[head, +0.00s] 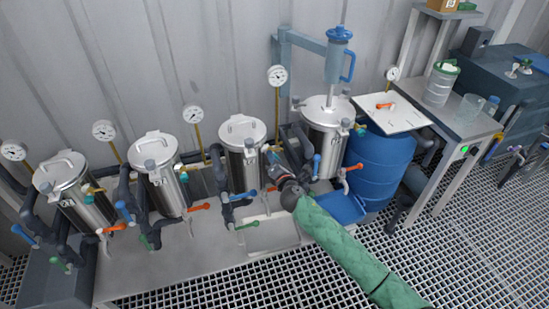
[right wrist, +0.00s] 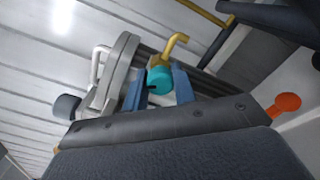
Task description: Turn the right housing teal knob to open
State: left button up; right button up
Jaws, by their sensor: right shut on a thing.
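Steel housings with lids stand in a row in the head view. My right gripper (head: 268,153) is at the right side of the third housing from the left (head: 241,132), near its upper body. In the right wrist view, the blue fingers of my right gripper (right wrist: 160,91) are on either side of a teal knob (right wrist: 158,77), shut on it. A yellow bent pipe (right wrist: 176,44) comes out beside the knob. In the head view my gripper hides this knob. My left gripper is in neither view.
A taller vessel (head: 325,137) with a blue-handled pump (head: 339,58) stands close to the right of my gripper. Black pipes with blue, orange and green lever handles (head: 246,225) run low in front. A blue barrel (head: 374,163) stands farther right. Grating floor lies in front.

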jog(key=shift+n, duration=0.3)
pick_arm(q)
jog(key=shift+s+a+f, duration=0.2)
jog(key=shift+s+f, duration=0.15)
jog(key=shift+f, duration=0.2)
pick_arm(e)
jog(key=shift+f, duration=0.1)
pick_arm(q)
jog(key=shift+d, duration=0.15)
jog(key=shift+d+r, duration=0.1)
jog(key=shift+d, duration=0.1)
pick_arm(e)
jog(key=o, duration=1)
jog(key=shift+s, duration=0.1)
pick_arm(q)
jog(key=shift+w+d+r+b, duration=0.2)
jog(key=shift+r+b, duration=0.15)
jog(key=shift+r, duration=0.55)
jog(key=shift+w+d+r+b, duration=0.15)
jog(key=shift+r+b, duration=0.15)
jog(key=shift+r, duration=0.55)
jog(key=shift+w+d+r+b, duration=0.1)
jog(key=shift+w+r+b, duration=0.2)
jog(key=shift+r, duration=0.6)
pick_arm(e)
jog(key=v, duration=0.7)
jog(key=shift+s, duration=0.25)
